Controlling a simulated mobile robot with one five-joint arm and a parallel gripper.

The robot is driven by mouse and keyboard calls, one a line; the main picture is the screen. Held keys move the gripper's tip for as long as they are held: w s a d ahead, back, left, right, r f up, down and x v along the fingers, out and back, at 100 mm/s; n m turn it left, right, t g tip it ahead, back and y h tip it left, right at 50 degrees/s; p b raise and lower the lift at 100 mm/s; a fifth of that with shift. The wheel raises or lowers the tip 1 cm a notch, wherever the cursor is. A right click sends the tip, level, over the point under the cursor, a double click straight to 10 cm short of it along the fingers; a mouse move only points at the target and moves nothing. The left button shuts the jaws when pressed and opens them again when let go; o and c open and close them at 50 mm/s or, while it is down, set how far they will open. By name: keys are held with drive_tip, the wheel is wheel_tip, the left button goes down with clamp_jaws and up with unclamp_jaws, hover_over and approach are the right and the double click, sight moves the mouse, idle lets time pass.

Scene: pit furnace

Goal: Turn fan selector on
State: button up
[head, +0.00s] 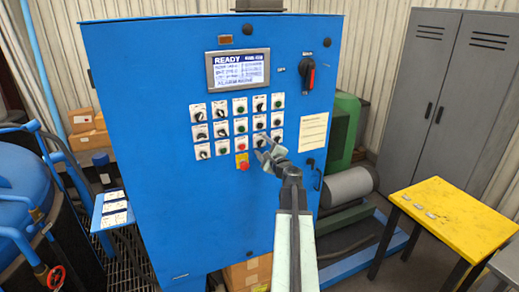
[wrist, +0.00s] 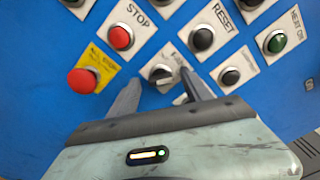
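The fan selector (wrist: 162,72) is a dark rotary knob on a pale label plate, partly readable as FAN. It lies between my fingertips in the wrist view. My gripper (wrist: 160,82) is open, with one finger on each side of the knob; I cannot tell whether they touch it. In the head view my gripper (head: 262,148) is at the lower right of the control array on the blue cabinet (head: 150,150) and partly covers the selector (head: 259,140). Which position the knob points to is unclear.
A red STOP button (wrist: 120,37) and a red emergency button (wrist: 82,80) on yellow sit left of the selector. A black RESET button (wrist: 202,38) and another black control (wrist: 230,76) are close on the right. A yellow table (head: 450,215) stands at the right.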

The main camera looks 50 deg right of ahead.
drive_tip(key=v, duration=0.8)
idle(0.4)
